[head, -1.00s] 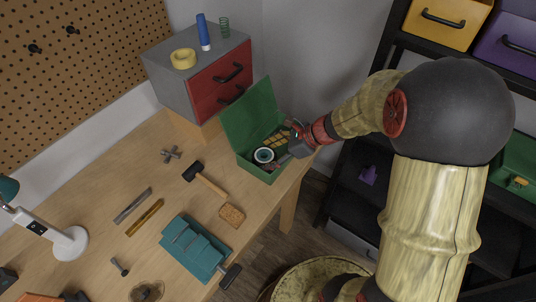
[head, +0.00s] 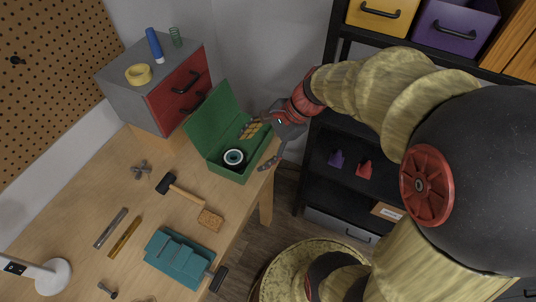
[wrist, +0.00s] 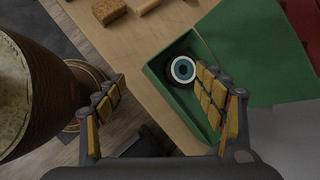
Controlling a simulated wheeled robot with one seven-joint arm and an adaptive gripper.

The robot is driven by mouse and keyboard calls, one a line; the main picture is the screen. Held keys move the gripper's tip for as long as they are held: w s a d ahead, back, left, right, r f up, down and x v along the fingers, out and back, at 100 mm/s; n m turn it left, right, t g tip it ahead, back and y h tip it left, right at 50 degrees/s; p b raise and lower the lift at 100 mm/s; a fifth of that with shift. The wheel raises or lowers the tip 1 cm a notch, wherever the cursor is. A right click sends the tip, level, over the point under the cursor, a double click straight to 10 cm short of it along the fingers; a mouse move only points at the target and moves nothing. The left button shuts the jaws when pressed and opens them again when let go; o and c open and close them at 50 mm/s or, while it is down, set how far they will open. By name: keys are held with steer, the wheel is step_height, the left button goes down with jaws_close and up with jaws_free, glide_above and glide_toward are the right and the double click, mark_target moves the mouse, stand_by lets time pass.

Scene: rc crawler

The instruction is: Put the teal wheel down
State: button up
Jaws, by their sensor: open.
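The teal wheel (head: 234,158), with a dark tyre and a pale ring, lies inside the open green box (head: 207,169) at the table's right edge. It also shows in the wrist view (wrist: 183,69), near one end of the box. My gripper (head: 260,146) is open, its yellow-padded fingers spread wide. In the wrist view my gripper (wrist: 160,84) has one finger over the box beside the wheel and the other outside, past the table edge. The wheel is apart from the left finger; whether the right finger touches it I cannot tell.
The box's raised lid (head: 212,118) stands at its back, near a grey cabinet with red drawers (head: 178,100). A hammer (head: 180,190), a sponge (head: 210,220) and a teal vise-like block (head: 178,257) lie on the table (head: 90,195). A dark shelf (head: 330,185) stands to the right.

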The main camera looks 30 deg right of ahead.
steer(key=s+a+r+n+t+h, duration=0.1)
steer(key=s+r+n+h, duration=0.5)
steer(key=n, duration=1.1)
steer(key=s+r+t, duration=0.1)
steer(key=s+r, duration=0.3)
steer(key=s, duration=0.2)
steer(key=shift+a+r+n, duration=0.15)
steer(key=shift+a+n, duration=0.1)
steer(key=shift+n, duration=0.05)
